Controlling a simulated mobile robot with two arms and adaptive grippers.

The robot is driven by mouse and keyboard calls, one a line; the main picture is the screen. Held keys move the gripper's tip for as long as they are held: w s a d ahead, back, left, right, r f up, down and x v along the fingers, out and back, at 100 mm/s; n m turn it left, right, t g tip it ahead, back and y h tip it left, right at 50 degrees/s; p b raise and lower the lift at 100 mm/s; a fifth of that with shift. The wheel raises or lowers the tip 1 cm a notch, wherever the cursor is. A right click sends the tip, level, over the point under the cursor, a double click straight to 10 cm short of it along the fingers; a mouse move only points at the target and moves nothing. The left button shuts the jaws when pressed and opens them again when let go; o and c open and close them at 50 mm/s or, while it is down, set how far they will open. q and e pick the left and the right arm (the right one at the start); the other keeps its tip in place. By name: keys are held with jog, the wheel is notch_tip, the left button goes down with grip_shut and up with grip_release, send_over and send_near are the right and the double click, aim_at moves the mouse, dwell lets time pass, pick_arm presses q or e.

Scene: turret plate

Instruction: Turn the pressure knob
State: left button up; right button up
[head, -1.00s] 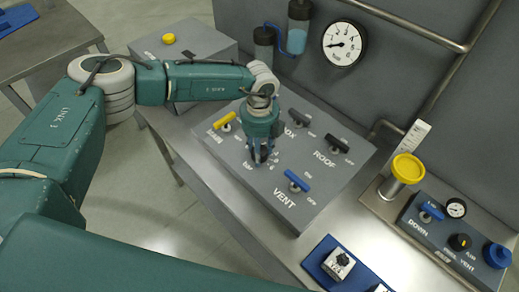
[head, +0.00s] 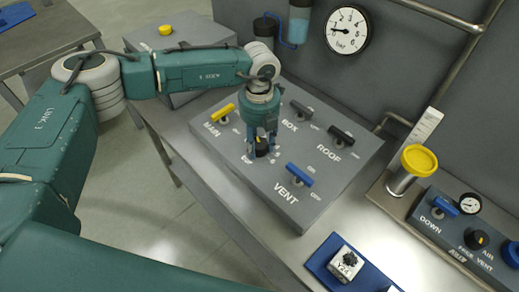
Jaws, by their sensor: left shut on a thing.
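The pressure knob (head: 262,144) is a small dark knob on the sloping grey control panel (head: 300,214). A printed scale surrounds it, mostly covered by my fingers. My left gripper (head: 262,152) points down over the panel, its fingers on either side of the knob and shut on it. The round white pressure gauge (head: 347,29) on the back wall has a dark needle; its exact reading is hard to tell. My right gripper is not in view.
Near the knob are the yellow MAIN handle (head: 222,113), the black BOX handle (head: 301,109), the black ROOF handle (head: 341,134) and the blue VENT handle (head: 299,174). A smaller panel (head: 461,236) and a yellow-topped post (head: 418,160) stand at the right.

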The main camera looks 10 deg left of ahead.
pick_arm(q)
jog(key=m+b, duration=0.8)
jog(key=shift+w+f+b, duration=0.1)
jog(key=shift+w+b, duration=0.05)
jog(key=shift+b, duration=0.2)
jog(key=m+b, duration=0.3)
jog(key=m, duration=0.1)
jog(key=m+b, duration=0.1)
jog(key=m, duration=0.2)
jog(key=shift+b, duration=0.4)
jog(key=shift+r+m+b, duration=0.15)
jog(key=shift+m+b, duration=0.2)
jog(key=shift+m, duration=0.45)
jog(key=shift+r+m+b, duration=0.15)
jog(key=shift+m+b, duration=0.15)
jog(key=shift+m, duration=0.5)
jog(key=o, duration=1.2)
jog(key=shift+c, duration=0.2)
jog(key=shift+f, duration=0.1)
